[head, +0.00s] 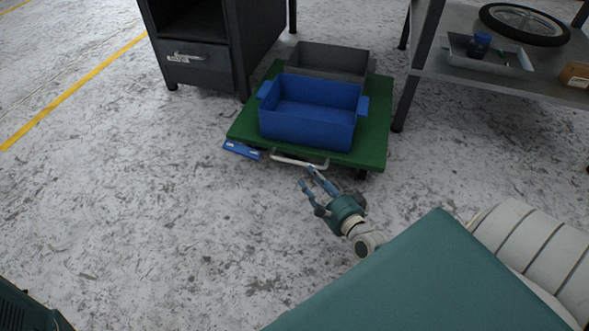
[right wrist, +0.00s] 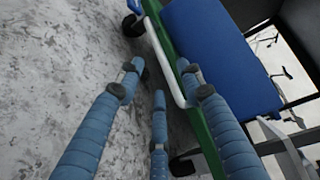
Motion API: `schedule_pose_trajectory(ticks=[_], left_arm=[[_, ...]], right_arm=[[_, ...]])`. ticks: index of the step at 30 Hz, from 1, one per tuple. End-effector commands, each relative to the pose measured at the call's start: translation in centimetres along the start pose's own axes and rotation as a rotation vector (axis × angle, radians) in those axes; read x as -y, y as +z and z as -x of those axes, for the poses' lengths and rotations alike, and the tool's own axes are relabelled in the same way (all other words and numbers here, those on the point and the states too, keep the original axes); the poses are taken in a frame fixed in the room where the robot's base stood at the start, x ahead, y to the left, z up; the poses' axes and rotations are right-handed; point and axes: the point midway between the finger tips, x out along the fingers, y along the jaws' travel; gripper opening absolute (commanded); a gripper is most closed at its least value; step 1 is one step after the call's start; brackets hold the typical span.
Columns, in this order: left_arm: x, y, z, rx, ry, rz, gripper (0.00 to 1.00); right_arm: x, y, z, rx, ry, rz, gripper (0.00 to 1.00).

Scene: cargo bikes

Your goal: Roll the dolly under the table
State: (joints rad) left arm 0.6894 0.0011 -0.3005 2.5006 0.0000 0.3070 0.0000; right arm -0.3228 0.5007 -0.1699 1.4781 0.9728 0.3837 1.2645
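The dolly (head: 372,151) is a low green platform on wheels. It carries a blue bin (head: 305,128) in front and a grey bin (head: 345,52) behind. A white bar handle (head: 300,162) sticks out of its near edge and also shows in the right wrist view (right wrist: 163,62). My right gripper (head: 309,178) is open and empty, just short of the handle. In the right wrist view its spread fingers (right wrist: 160,82) point at the bar, with no clear contact. A grey table (head: 432,58) stands right of the dolly. My left gripper is out of view.
A dark drawer cabinet (head: 197,62) stands left of the dolly's far end. A table leg (head: 405,104) is close to its right side. A flat blue piece (head: 241,150) lies by the near left corner. The table holds a wheel (head: 525,38) and a tray (head: 455,50). The left floor is clear.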

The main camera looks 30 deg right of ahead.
Motion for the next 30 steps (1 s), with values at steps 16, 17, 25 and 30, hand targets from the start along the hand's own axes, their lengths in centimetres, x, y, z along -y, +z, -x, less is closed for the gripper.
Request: schedule_pose_trajectory(ticks=[16,17,25,30], left_arm=[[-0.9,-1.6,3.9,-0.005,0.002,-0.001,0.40],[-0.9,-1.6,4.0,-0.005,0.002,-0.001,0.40],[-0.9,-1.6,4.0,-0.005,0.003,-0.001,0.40],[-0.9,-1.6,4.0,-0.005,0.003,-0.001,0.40]], right_arm=[[-0.2,0.0,-8.7,0.000,0.000,0.001,0.37],[-0.2,0.0,-8.9,0.000,0.001,0.001,0.37],[-0.1,0.1,-9.2,0.001,0.003,0.002,0.37],[-0.1,0.1,-9.1,0.001,0.003,0.002,0.15]])
